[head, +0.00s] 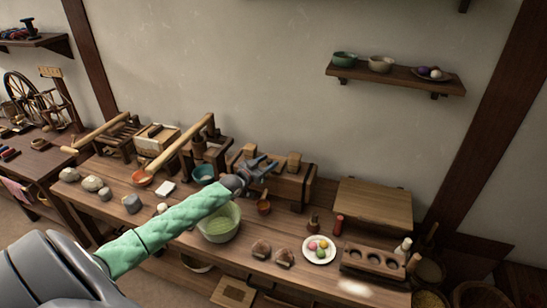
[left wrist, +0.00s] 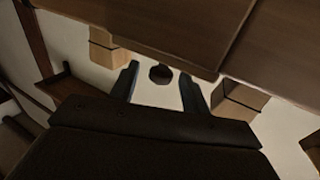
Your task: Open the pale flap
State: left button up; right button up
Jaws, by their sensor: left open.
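A pale wooden panel (head: 234,292) with a small dark mark shows low in front of the bench, at the bottom of the head view. It looks like the pale flap and seems shut, but I cannot be sure. My left gripper (head: 264,165) is open and empty. It is above the back of the bench, near a wooden frame with blocks, well away from that panel. In the left wrist view its two fingers (left wrist: 160,88) stand apart, with a dark round thing (left wrist: 161,74) seen between them. The panel cannot be made out there. My right gripper is not in view.
The bench holds a green bowl (head: 218,226), a white plate with coloured balls (head: 319,260), a holed wooden rack (head: 372,272) and a wooden box (head: 374,204). Two pale blocks (left wrist: 103,48) flank my fingers in the wrist view. A wall shelf (head: 397,78) holds bowls.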

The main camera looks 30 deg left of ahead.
aim_at(273, 158)
pick_arm(q)
jog(key=shift+w+d+r+p, duration=0.1)
jog(key=shift+w+r+p, duration=0.1)
jog(key=shift+w, duration=0.45)
jog(key=shift+w+d+r+p, duration=0.1)
jog(key=shift+w+p, duration=0.1)
jog(key=shift+w, duration=0.45)
jog(key=shift+w+f, duration=0.25)
jog(key=shift+w, duration=0.1)
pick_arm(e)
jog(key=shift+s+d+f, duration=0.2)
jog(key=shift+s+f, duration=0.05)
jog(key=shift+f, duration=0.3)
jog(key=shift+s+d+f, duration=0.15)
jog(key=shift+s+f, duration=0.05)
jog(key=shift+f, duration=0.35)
pick_arm(q)
jog(key=shift+r, duration=0.1)
grip_shut()
